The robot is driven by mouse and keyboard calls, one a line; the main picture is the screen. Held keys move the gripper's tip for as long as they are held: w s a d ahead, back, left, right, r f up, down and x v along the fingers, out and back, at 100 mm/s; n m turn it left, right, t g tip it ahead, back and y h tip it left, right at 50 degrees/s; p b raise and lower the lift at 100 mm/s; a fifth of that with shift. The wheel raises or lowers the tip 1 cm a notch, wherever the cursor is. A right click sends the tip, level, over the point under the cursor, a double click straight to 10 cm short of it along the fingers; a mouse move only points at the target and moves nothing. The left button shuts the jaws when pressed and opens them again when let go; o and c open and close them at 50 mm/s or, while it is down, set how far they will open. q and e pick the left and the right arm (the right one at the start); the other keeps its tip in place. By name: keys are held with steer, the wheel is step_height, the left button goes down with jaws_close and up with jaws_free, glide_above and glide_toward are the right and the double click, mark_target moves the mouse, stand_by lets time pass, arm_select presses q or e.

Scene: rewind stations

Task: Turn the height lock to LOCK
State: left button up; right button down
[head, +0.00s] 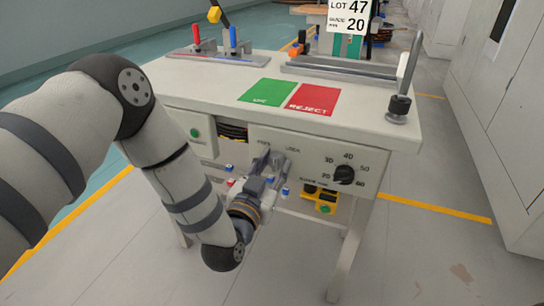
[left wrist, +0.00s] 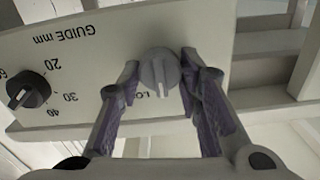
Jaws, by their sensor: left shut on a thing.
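The height lock is a round grey knob (head: 278,156) on the front panel of the white bench, with the labels FREE and LOCK above it. My left gripper (head: 270,165) is at this knob and partly covers it. In the left wrist view, which is upside down, the knob (left wrist: 158,71) with its raised ridge sits between the two fingers of my left gripper (left wrist: 159,66), which is shut on it. Part of the LOCK label shows beside the knob there; the FREE label is hidden. My right gripper is not in view.
A black guide dial (head: 344,174) is right of the knob. A green USE mat (head: 267,92) and a red REJECT mat (head: 314,99) lie on the bench top (head: 215,96). A post (head: 404,75) stands at the right corner.

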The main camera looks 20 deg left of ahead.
arm_select(q)
steer(key=m+p, duration=0.1)
steer(key=m, duration=0.1)
steer(key=m+p, duration=0.1)
steer(key=m, duration=0.1)
steer(key=shift+d+r+m+p, duration=0.1)
steer(key=shift+r+m+p, duration=0.1)
steer(key=shift+m+p, duration=0.15)
steer(key=shift+f+m+p, duration=0.15)
steer(key=shift+m+p, duration=0.6)
steer(key=shift+m, duration=1.2)
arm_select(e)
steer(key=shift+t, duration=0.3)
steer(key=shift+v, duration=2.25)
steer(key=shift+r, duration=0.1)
arm_select(q)
steer(key=o, duration=1.1)
steer(key=shift+o, duration=0.2)
steer(key=s, duration=1.2)
steer(key=shift+a, duration=0.25)
